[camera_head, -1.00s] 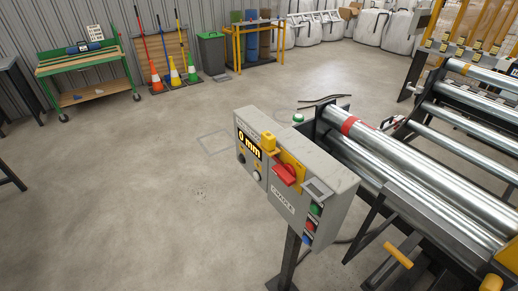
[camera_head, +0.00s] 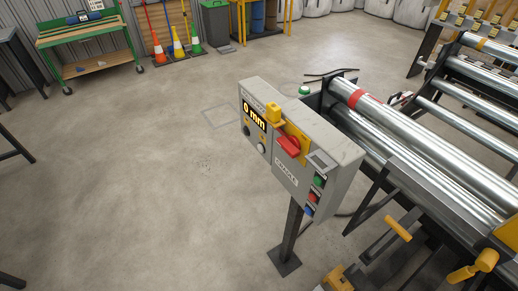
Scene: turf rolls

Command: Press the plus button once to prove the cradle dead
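The grey control box (camera_head: 300,130) stands on a dark post in the middle of the view. Its front has a display (camera_head: 254,115) reading "0 mm", with a dark round control (camera_head: 246,130) and a pale round control (camera_head: 261,148) below it. I cannot make out a plus mark on either. A red rotary switch (camera_head: 289,146) sits on a yellow plate beside a yellow block (camera_head: 273,112). The "CRADLE" label is below. Green (camera_head: 319,181), red (camera_head: 314,196) and blue (camera_head: 309,211) buttons line the right end. Neither gripper is in view.
The cradle's steel rollers (camera_head: 410,150), one with a red band, lie right of the box. Yellow handles (camera_head: 398,228) stick out in front. The post's base plate (camera_head: 284,261) is on the floor. Open concrete lies to the left; a green bench (camera_head: 85,45) and cones stand behind.

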